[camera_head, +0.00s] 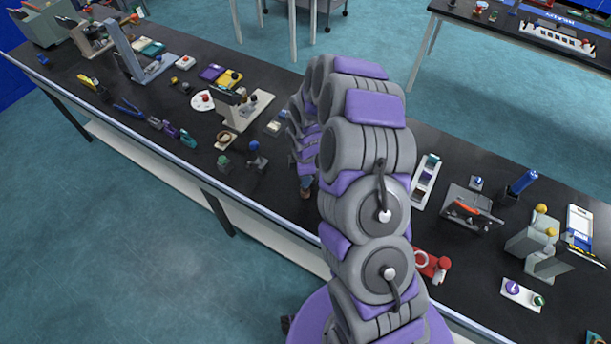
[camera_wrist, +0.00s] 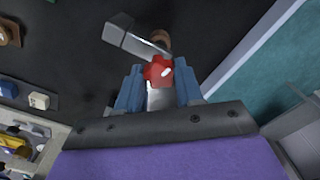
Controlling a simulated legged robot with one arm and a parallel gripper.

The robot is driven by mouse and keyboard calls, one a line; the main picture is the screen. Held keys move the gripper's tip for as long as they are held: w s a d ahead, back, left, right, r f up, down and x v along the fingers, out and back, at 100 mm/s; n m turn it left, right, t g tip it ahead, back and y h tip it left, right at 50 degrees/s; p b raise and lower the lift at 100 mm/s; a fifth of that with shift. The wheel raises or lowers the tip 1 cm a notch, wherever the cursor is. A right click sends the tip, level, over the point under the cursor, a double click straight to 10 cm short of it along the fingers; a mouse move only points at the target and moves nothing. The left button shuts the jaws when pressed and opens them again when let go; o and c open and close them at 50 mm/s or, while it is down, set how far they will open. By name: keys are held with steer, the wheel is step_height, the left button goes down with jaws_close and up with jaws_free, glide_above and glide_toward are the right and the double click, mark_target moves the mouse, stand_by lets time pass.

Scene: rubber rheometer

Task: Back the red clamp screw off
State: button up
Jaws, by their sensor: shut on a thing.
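In the wrist view, the red clamp screw (camera_wrist: 158,72) shows as a small red knob with a pale highlight, above a light grey part. My gripper (camera_wrist: 158,66) has its two blue fingers on either side of the red knob and is shut on it. A grey block with a thin bar (camera_wrist: 131,38) lies just beyond the fingertips. How the screw sits in its clamp is hidden by the fingers and the gripper body.
The long black bench (camera_head: 65,75) carries many small tools and instruments on both sides of my arm. A red device (camera_head: 431,265) stands close to the right of my arm. In the wrist view, a pale bench edge (camera_wrist: 250,50) runs near the right finger, with teal floor beyond.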

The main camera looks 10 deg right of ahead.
steer(key=shift+n+p, duration=0.3)
steer(key=shift+n, duration=0.7)
steer(key=n, duration=0.2)
steer(key=shift+s+n, duration=0.1)
steer(key=shift+n, duration=0.2)
steer(key=o, duration=0.9)
